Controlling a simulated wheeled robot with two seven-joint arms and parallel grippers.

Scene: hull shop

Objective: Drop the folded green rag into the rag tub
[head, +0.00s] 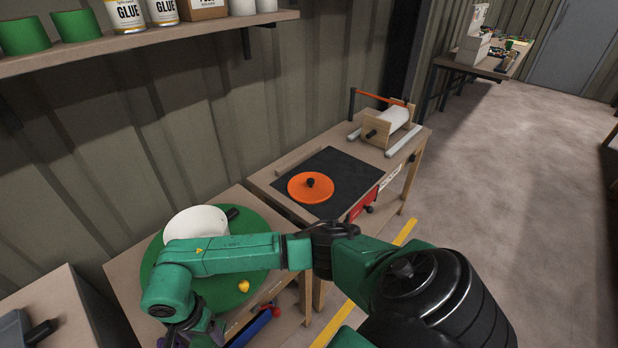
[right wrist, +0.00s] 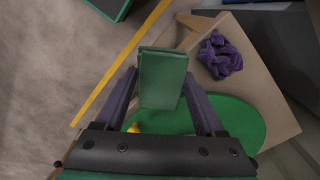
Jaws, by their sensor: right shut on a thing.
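The folded green rag (right wrist: 162,78) is between the purple fingers of my right gripper (right wrist: 160,95) in the right wrist view. The gripper is shut on it and holds it above the bench's edge. In the head view my right gripper (head: 190,338) is at the bottom edge, largely cut off, and the rag cannot be made out there. A white round tub (head: 195,221) stands on a green round board, partly behind my right forearm; no label shows that it is the rag tub. The gripper is on the near side of it. My left gripper is not in view.
The green round board (head: 151,268) also carries a small yellow thing (head: 243,286). A crumpled purple cloth (right wrist: 220,55) lies on the bench in the right wrist view. An orange disc (head: 302,190) lies on a black mat farther right. A shelf (head: 150,38) hangs above; floor is clear at right.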

